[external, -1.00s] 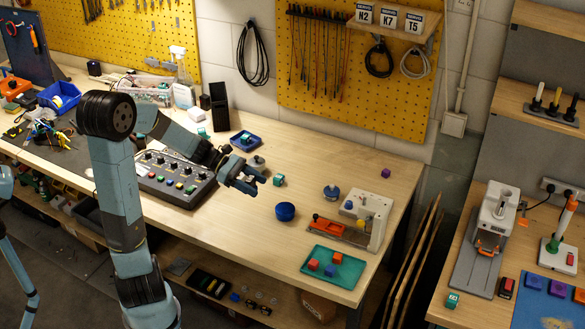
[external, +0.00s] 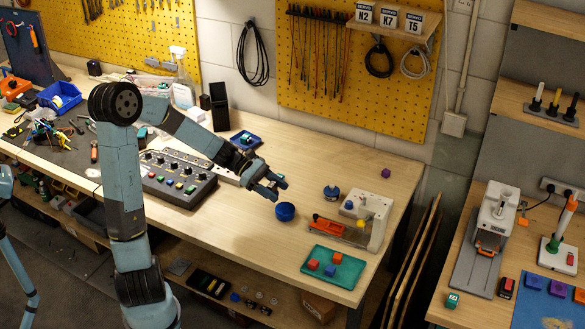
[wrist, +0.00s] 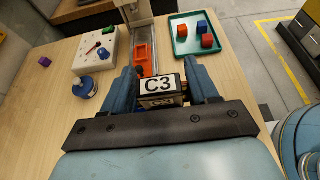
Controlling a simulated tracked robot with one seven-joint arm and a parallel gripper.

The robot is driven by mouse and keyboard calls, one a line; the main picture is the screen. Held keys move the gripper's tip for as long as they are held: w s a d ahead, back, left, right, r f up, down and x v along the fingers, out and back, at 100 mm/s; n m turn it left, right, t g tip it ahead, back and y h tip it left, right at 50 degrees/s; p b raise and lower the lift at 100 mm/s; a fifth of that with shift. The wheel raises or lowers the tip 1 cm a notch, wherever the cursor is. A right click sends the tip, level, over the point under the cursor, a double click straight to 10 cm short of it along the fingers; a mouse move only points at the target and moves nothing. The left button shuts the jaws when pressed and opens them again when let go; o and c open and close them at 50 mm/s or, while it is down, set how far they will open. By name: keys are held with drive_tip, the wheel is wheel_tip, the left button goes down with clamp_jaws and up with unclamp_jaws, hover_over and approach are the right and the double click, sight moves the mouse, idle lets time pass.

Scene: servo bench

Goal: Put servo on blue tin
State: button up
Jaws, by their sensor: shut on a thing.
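The servo (wrist: 160,86), a dark boxy piece with a white C3 label, sits between the fingers of my gripper (wrist: 160,74) in the wrist view. In the external view my gripper (external: 275,185) is shut on it, and the servo is mostly hidden by the fingers. The blue tin (external: 285,211), round and dark blue, stands on the wooden bench just below and right of my gripper in that picture. I cannot tell the exact height of the servo above the bench.
A teal tray (external: 347,281) holds small cubes. A button panel (external: 177,184) lies left. A purple cube (external: 386,173) sits near the back.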

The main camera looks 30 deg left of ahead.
hover_over(288, 209)
drive_tip(key=f, duration=0.6)
drive_tip(key=shift+s, duration=0.2)
drive_tip(key=shift+w+f, duration=0.15)
drive_tip(key=shift+f, duration=1.55)
drive_tip(key=shift+f, duration=0.1)
drive_tip(key=o, duration=1)
drive_tip(key=shift+o, duration=0.2)
